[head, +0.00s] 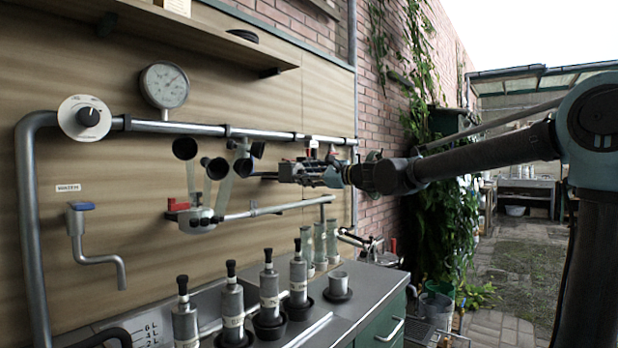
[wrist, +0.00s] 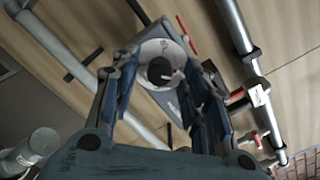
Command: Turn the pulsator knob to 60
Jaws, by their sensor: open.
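A black knob (wrist: 160,71) with a pale pointer mark sits on a round white dial (wrist: 157,49) in the wrist view. My gripper (wrist: 166,78) is open, with one finger to each side of the knob as seen from the wrist. I cannot tell whether either finger touches it. The dial's markings are too small to read. In the head view my gripper (head: 284,171) is near the wall below the upper pipe, and this knob is not clearly visible there. Another black knob (head: 88,117) on a white dial (head: 69,121) shows at the far left.
An upper pipe (head: 220,131) and a gauge (head: 164,86) are on the wall. A milking cluster (head: 202,216) hangs left of my gripper. Several metal cylinders with black tops stand on the counter (head: 345,304) below. A red handle (wrist: 255,137) is near the right finger's side in the wrist view.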

